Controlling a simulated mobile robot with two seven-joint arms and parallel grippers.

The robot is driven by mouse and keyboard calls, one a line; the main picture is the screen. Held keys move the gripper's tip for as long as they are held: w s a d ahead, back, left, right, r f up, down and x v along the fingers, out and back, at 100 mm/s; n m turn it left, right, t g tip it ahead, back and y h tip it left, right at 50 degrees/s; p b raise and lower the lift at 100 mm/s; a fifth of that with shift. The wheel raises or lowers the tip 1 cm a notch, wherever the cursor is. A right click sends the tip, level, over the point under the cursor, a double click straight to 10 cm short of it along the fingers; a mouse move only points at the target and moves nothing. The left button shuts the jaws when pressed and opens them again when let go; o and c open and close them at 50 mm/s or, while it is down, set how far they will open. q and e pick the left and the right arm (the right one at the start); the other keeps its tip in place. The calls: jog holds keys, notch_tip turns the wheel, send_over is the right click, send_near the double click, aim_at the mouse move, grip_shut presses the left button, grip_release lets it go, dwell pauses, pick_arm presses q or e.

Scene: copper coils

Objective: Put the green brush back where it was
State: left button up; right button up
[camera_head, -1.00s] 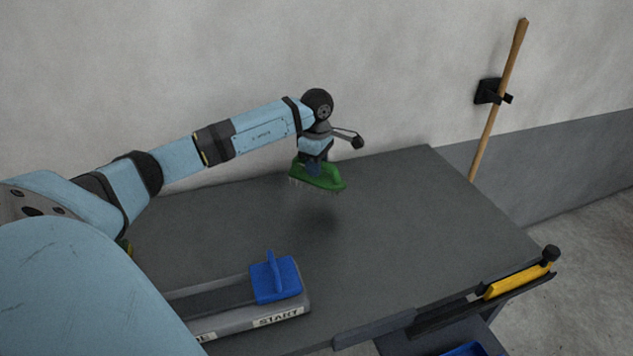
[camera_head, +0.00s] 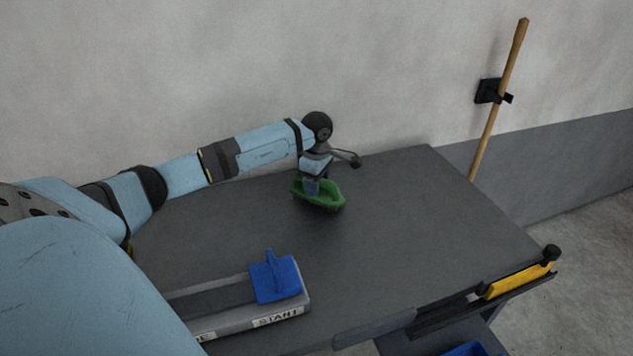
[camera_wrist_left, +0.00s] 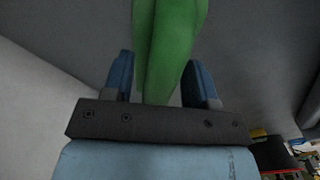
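The green brush (camera_head: 318,195) is low over the back part of the dark grey table, bristles down; I cannot tell whether the bristles touch the top. My left gripper (camera_head: 311,185) comes down on it from above. My right gripper is not in view.
A grey tray marked START (camera_head: 230,318) with a blue tool (camera_head: 276,280) stands at the table's front left. The table (camera_head: 420,210) is clear around the brush. A wooden pole (camera_head: 498,100) hangs on the wall; a yellow-handled tool (camera_head: 518,281) is at the right edge.

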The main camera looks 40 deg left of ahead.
pick_arm(q)
jog(key=shift+r, duration=0.1)
notch_tip(320, 180, up, 12)
dwell(0.6)
dwell(0.5)
